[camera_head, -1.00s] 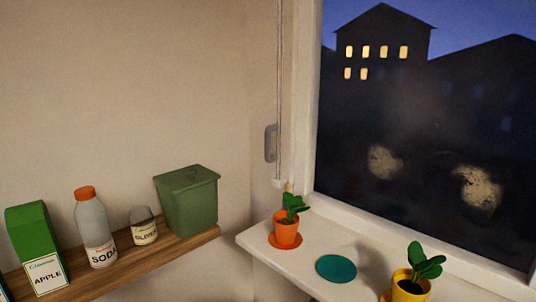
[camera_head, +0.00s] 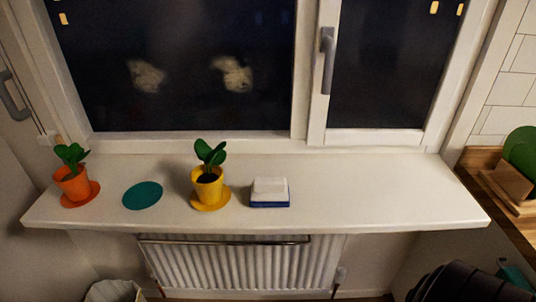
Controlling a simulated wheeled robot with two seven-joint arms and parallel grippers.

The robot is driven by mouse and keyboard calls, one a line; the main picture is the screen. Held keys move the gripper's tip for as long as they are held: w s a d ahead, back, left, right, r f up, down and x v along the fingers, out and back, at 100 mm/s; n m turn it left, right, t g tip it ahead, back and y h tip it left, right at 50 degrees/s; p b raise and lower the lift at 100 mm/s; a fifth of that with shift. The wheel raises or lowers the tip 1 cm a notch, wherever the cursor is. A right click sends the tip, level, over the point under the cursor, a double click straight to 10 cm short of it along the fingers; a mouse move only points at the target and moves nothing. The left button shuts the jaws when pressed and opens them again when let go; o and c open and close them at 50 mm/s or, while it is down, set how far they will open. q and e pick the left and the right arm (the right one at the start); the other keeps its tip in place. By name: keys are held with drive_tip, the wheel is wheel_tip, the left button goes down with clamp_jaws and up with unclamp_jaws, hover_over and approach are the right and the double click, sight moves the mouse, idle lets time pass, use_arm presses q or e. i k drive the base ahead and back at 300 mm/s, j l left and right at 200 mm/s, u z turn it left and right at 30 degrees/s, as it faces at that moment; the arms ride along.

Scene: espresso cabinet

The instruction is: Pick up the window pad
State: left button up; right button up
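The window pad (camera_head: 269,192) looks like a small block with a white top and a blue base. It lies on the white window sill (camera_head: 350,195), just right of the yellow plant pot, with a small gap between them. Neither of my grippers shows in the head view, so nothing of mine is seen near the pad.
A yellow pot (camera_head: 208,188) and an orange pot (camera_head: 74,186) hold plants on saucers. A teal disc (camera_head: 142,195) lies between them. The sill right of the pad is clear. A window handle (camera_head: 327,58) sticks out above. A radiator (camera_head: 240,263) is below.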

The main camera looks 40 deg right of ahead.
sight(264, 192)
drive_tip(key=k+z, duration=0.1)
drive_tip(key=z, duration=1.05)
